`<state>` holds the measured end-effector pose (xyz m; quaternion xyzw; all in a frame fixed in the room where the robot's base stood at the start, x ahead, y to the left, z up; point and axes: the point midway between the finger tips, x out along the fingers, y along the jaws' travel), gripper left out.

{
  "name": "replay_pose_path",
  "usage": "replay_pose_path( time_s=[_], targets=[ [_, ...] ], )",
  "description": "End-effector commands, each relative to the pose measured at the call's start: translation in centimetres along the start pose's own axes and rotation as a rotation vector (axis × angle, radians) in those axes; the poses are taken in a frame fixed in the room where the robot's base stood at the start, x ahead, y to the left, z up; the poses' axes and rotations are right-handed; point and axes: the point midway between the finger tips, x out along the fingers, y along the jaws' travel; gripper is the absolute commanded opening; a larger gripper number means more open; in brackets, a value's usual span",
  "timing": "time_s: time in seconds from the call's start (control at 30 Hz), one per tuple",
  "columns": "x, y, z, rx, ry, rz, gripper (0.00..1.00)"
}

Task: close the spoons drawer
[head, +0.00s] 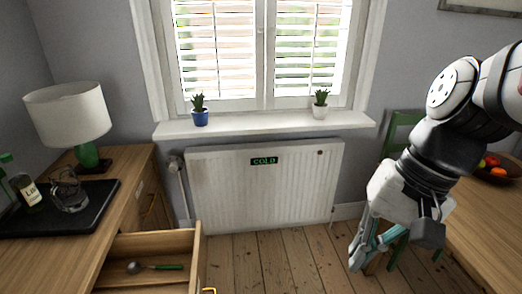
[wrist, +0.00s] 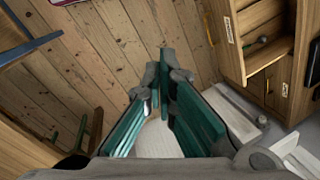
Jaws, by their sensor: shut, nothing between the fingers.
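The open wooden drawer (head: 152,244) juts from the wooden counter at the lower left in the head view. A spoon-like utensil (head: 158,267) with a grey bowl and green handle lies in it. Part of a brass handle shows at its front, at the picture's lower edge. In the wrist view the drawer (wrist: 232,55) is at the upper right, with a small pale label on its front. My gripper (head: 358,262) hangs over the floor at the right, well apart from the drawer. Its teal fingers (wrist: 160,65) are together and empty in the wrist view.
A black tray (head: 95,222) with a bottle and glass jug, and a lamp (head: 68,115), stand on the counter. A white radiator (head: 265,190) is under the window. A table (head: 485,235) with a fruit bowl and a green chair (head: 400,130) are at the right. Floorboards between are clear.

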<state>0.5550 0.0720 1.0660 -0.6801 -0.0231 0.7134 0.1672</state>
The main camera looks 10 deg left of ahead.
Motion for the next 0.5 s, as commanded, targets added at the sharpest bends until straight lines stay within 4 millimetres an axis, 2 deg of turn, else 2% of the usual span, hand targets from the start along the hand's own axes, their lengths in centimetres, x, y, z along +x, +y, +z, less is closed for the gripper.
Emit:
replay_pose_path(
  time_s=[0.03,0.5],
  targets=[
    [2.2,-0.6,-1.4,0.035,-0.059,-0.025,0.00],
    [16.5,-7.4,-9.4,0.383,-0.540,-0.288,0.00]
  ],
)
